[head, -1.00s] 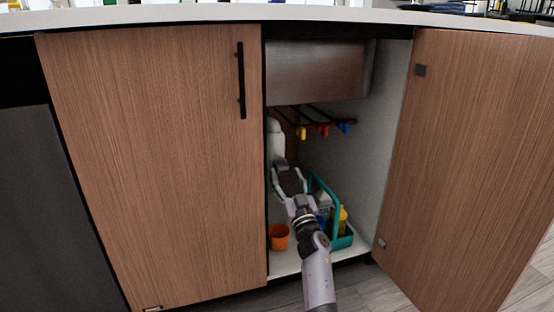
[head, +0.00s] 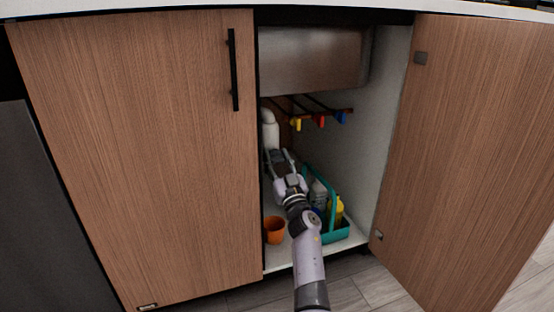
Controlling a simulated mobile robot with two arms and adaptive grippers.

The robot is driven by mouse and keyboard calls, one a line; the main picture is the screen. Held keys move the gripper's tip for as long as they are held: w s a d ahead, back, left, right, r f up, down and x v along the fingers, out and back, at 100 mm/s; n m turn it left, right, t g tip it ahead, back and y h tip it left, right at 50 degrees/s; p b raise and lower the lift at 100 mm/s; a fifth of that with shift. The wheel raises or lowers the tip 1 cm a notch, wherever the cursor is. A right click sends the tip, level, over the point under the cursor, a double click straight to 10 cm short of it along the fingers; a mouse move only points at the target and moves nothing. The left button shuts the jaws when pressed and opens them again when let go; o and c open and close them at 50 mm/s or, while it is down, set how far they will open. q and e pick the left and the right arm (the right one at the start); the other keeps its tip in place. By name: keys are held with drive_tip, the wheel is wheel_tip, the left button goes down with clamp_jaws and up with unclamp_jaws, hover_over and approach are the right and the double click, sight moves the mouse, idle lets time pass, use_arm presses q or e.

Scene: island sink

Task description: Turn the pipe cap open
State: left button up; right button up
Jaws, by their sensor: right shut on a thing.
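A white drain pipe (head: 269,130) stands at the left inside the open cabinet, below the metal sink basin. My right gripper (head: 279,158) is at the lower end of the white pipe, its fingers closed around a dark part there, the pipe cap. The gripper hides most of the cap, so its turn cannot be told. My left gripper is not in view.
An orange cup (head: 274,230) and a teal caddy (head: 337,235) with bottles stand on the cabinet floor. Yellow, red and blue valve handles (head: 320,121) sit at the back right. The closed left door (head: 140,160) and open right door (head: 470,160) flank the opening.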

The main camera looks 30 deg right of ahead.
drive_tip(key=c, duration=0.5)
